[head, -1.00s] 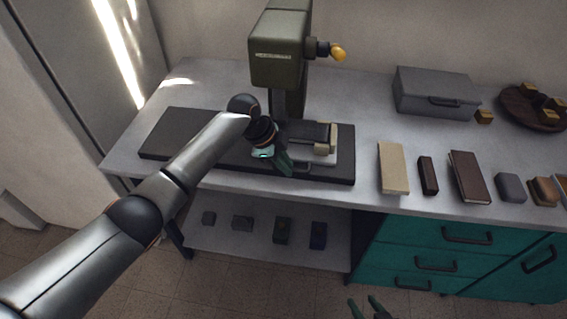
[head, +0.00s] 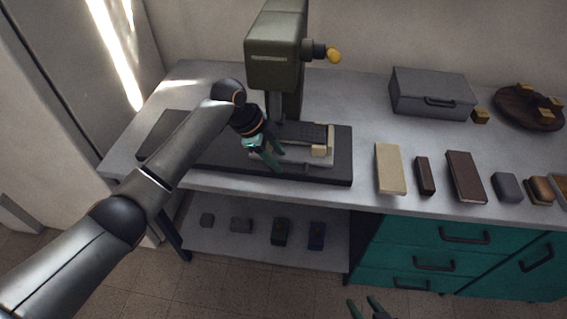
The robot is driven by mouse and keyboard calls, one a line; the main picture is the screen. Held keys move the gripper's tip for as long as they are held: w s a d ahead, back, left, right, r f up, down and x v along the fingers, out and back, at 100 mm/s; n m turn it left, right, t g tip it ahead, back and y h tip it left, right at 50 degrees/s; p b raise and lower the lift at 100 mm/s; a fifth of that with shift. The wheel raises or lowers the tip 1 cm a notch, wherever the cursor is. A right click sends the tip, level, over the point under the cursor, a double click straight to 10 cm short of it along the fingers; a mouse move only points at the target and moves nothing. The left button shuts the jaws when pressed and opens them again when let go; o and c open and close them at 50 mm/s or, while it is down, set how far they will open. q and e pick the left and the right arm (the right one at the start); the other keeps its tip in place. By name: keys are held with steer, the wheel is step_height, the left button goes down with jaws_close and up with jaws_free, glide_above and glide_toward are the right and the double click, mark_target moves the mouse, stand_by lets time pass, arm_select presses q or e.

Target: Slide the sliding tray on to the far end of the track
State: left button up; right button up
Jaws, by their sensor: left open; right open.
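The sliding tray (head: 296,159) is a light grey plate on the long dark track base (head: 195,158) on the table. It sits toward the right part of the track, below the olive press head. My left gripper (head: 268,157) is open at the tray's front left. Its fingers cover part of the tray's front edge, and I cannot tell whether they touch it. My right gripper (head: 364,306) is open and empty at the bottom edge of the picture, in front of the cabinet.
The olive press (head: 276,60) with a yellow knob stands behind the track. A grey case (head: 432,93), a round wooden tray (head: 521,107) and several blocks and books (head: 390,168) occupy the right of the table. A lower shelf (head: 262,245) holds small blocks.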

arm_select(q)
steer(key=v, duration=0.7)
steer(key=shift+r, duration=0.25)
steer(key=shift+a+f, duration=0.1)
